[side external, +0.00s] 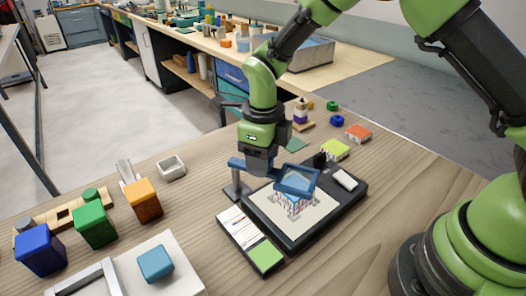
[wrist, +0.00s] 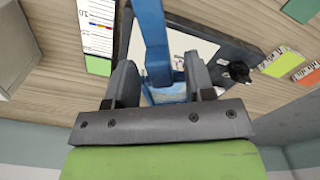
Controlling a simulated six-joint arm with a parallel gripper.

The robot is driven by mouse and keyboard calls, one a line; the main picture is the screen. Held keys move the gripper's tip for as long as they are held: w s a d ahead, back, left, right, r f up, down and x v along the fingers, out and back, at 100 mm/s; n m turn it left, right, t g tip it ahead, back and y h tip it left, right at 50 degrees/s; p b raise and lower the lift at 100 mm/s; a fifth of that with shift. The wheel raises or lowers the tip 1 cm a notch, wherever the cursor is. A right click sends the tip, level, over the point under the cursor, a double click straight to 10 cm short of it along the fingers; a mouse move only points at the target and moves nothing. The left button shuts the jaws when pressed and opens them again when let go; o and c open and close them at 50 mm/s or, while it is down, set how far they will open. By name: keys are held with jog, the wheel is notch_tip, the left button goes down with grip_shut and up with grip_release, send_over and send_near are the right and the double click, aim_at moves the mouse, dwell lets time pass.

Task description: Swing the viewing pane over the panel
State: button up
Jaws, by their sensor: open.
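The viewing pane (side external: 297,181) is a blue-framed clear pane on a blue arm from a grey post (side external: 236,184). In the side view it overlaps the far part of the panel (side external: 272,218), a dark board with a white sheet and a printed building picture. My gripper (side external: 262,168) is low over the panel's far left edge, at the blue arm. In the wrist view my gripper (wrist: 161,62) is open, with the blue arm (wrist: 152,35) passing between its fingers. The pane's frame (wrist: 165,95) is partly hidden behind the gripper body.
A white eraser-like block (side external: 345,179) and a black knob (side external: 320,159) sit on the board. A card with a green patch (side external: 265,256) lies along its near left side. Coloured cubes, including an orange one (side external: 142,201), stand at left. The table right of the board is clear.

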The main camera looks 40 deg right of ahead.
notch_tip(320, 180, up, 9)
jog(key=shift+r, duration=0.45)
jog(key=s+d+r+n+t+y, duration=0.1)
jog(key=s+d+r+n+t, duration=0.25)
jog(key=s+r+n, duration=0.6)
jog(key=s+d+r+n+t+y, duration=0.1)
jog(key=s+d+r+n+t, duration=0.1)
jog(key=s+n, duration=0.8)
jog(key=shift+s+d+n+t, duration=0.4)
jog(key=shift+d+n+t, duration=0.5)
jog(key=shift+n, duration=2.45)
